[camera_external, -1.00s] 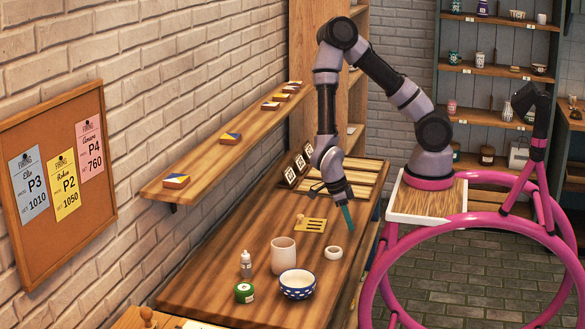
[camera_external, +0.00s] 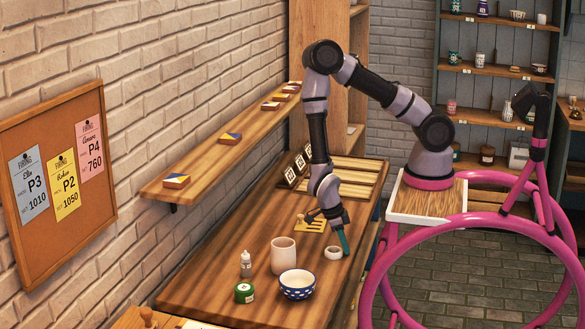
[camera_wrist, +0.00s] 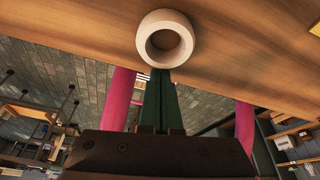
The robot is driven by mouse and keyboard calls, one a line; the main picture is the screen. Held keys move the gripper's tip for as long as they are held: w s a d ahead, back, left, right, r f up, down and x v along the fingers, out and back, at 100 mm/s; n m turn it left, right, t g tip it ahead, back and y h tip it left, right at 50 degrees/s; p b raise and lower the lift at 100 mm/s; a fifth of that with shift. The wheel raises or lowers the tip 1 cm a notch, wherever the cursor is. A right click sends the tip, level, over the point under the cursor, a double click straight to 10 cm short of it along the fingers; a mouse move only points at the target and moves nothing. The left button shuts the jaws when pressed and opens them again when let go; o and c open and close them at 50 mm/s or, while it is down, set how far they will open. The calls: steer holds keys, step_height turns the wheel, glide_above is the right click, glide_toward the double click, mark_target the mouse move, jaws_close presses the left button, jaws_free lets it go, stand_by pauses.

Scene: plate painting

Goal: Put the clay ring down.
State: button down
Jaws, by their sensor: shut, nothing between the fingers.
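The clay ring (camera_external: 333,253) is a small off-white ring on the wooden table, near its right edge. In the wrist view the ring (camera_wrist: 150,29) lies on the wood just beyond my fingertips. My gripper (camera_external: 346,252) has green fingers and is right beside the ring, on its right side in the external view. In the wrist view the green fingers (camera_wrist: 160,80) are together with nothing between them, their tips overlapping the ring's near rim in the picture. I cannot tell whether the tips touch the ring.
A tall beige cup (camera_external: 283,256), a blue dotted bowl (camera_external: 297,289), a green jar (camera_external: 244,293) and a small bottle (camera_external: 246,263) stand left and nearer on the table (camera_external: 215,268). A yellow slotted piece (camera_external: 310,225) lies behind the ring. The table's right edge is close.

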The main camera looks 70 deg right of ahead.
mark_target(325, 252)
steer(key=w, duration=0.2)
steer(key=w+a, duration=0.1)
steer(key=w, duration=0.1)
steer(key=w+a, duration=0.1)
steer(key=w, duration=0.2)
steer(key=shift+w, duration=0.1)
stand_by(0.4)
